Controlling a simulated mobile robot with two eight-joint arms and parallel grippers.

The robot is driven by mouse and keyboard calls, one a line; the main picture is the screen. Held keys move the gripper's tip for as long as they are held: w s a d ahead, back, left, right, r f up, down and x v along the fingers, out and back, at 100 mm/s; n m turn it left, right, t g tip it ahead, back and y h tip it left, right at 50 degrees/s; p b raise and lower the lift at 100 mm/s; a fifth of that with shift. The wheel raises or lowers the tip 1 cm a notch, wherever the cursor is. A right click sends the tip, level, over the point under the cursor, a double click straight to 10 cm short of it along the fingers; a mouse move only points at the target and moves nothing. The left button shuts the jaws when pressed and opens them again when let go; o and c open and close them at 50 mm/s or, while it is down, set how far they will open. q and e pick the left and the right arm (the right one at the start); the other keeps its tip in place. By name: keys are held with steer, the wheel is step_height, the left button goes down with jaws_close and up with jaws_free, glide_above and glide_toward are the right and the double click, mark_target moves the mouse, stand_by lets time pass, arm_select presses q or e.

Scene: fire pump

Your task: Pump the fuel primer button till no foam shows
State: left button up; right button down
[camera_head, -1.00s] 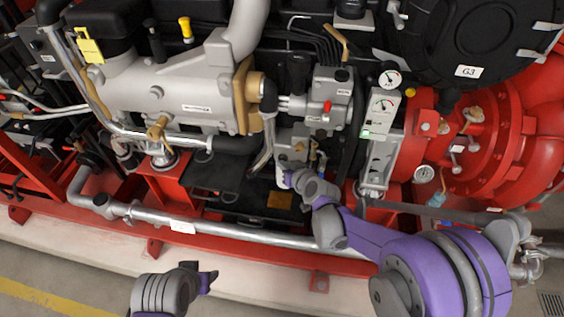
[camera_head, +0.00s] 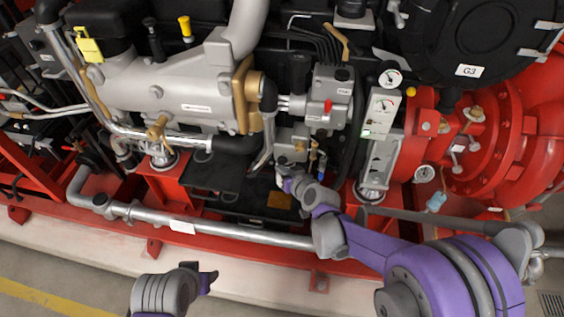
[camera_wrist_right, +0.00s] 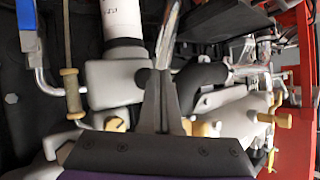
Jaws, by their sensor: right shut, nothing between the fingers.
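A grey block (camera_head: 291,140) with brass fittings sits low on the engine's middle, just above my right gripper (camera_head: 282,176) in the head view. In the right wrist view my right gripper (camera_wrist_right: 161,95) is shut and empty, with its narrow fingers pointing at a grey block (camera_wrist_right: 112,82). A small dark round knob (camera_wrist_right: 144,77) shows at the fingertips, and I cannot tell whether they touch it or whether it is the primer button. No foam can be made out. My left gripper (camera_head: 207,280) is low in the head view, away from the engine; its jaw opening is unclear.
A silver pipe (camera_head: 240,233) and red frame rail (camera_head: 270,252) run along the engine's front. A gauge panel (camera_head: 381,112) stands right of the grey block. A white cylinder (camera_wrist_right: 122,18) rises from the block in the right wrist view.

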steer(key=shift+s, duration=0.15)
steer(key=shift+s+a, duration=0.2)
steer(key=shift+s, duration=0.6)
steer(key=shift+s+a, duration=0.15)
steer(key=shift+s, duration=0.7)
steer(key=shift+s+a, duration=0.2)
steer(key=shift+s, duration=0.6)
stand_by(1.1)
steer(key=s+b, duration=0.2)
steer(key=b, duration=0.1)
steer(key=s+b, duration=0.1)
steer(key=shift+s+a+b, duration=0.35)
steer(key=shift+s+b, duration=0.05)
steer(key=shift+w, duration=0.1)
